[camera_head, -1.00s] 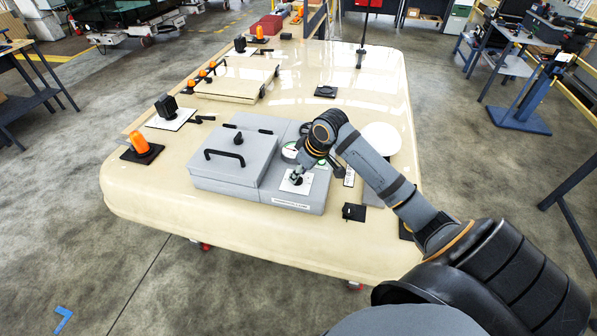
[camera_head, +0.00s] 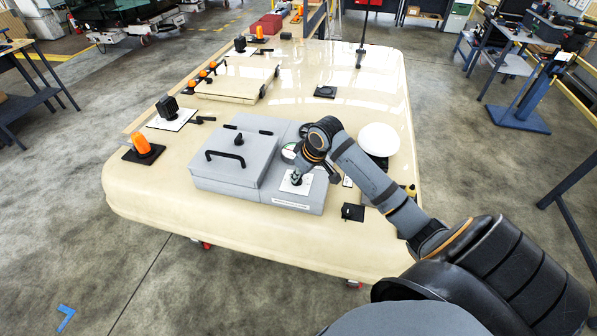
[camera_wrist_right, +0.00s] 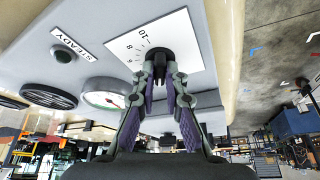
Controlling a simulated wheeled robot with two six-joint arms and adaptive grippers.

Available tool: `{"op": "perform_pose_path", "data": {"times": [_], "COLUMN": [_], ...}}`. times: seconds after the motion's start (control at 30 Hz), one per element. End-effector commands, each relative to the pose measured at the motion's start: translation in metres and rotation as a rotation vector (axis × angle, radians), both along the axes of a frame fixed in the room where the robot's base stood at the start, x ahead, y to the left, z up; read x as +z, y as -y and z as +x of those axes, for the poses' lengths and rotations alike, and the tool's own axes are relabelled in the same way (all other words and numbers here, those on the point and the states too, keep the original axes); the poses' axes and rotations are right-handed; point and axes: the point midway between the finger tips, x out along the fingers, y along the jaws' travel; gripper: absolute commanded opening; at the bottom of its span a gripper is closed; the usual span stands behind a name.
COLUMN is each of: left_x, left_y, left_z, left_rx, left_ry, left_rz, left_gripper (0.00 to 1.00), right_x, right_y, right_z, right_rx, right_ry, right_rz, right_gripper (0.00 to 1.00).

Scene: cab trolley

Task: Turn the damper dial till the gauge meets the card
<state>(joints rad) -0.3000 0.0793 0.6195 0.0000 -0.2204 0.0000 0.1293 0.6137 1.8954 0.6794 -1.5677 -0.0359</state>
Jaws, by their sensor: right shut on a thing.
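The damper dial is a dark knob (camera_wrist_right: 158,60) on a white scale plate (camera_head: 289,189) at the front right of the grey box (camera_head: 258,190). A small white card (camera_head: 347,181) lies right of the box. My left gripper is out of view.
A lidded section with black handles (camera_head: 225,157) adjoins the dial. A white disc (camera_head: 379,139) and a black block (camera_head: 353,212) stand to the right. Orange beacons (camera_head: 140,142) line the left edge. The cream panel's front (camera_head: 230,225) is clear.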

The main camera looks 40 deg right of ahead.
Motion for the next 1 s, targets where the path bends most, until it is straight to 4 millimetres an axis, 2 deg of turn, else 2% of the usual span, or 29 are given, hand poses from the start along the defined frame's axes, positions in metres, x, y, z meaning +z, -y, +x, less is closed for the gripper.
{"op": "perform_pose_path", "data": {"times": [0.03,0.23,0.4,0.67,0.7,0.87,1.0], "left_x": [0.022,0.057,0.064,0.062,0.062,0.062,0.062], "left_y": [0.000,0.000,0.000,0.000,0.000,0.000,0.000], "left_z": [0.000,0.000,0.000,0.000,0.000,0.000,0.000], "left_rx": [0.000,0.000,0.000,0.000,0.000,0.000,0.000], "left_ry": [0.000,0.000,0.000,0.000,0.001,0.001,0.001], "left_rz": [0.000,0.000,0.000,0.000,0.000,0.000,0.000], "left_gripper": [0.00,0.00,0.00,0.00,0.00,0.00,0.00], "right_x": [0.010,0.009,0.003,0.001,0.001,0.001,0.001], "right_y": [-0.002,-0.003,-0.003,-0.002,-0.002,-0.002,-0.002], "right_z": [-0.001,-0.002,-0.001,0.000,0.000,0.000,-0.001], "right_rx": [-0.049,-0.267,-0.350,-0.355,-0.354,-0.354,-0.354], "right_ry": [-0.005,-0.006,-0.001,0.001,0.001,0.000,-0.001], "right_rz": [0.006,0.005,0.002,0.001,0.000,0.001,0.001], "right_gripper": [0.00,0.00,0.00,0.00,0.12,0.34,0.34]}}
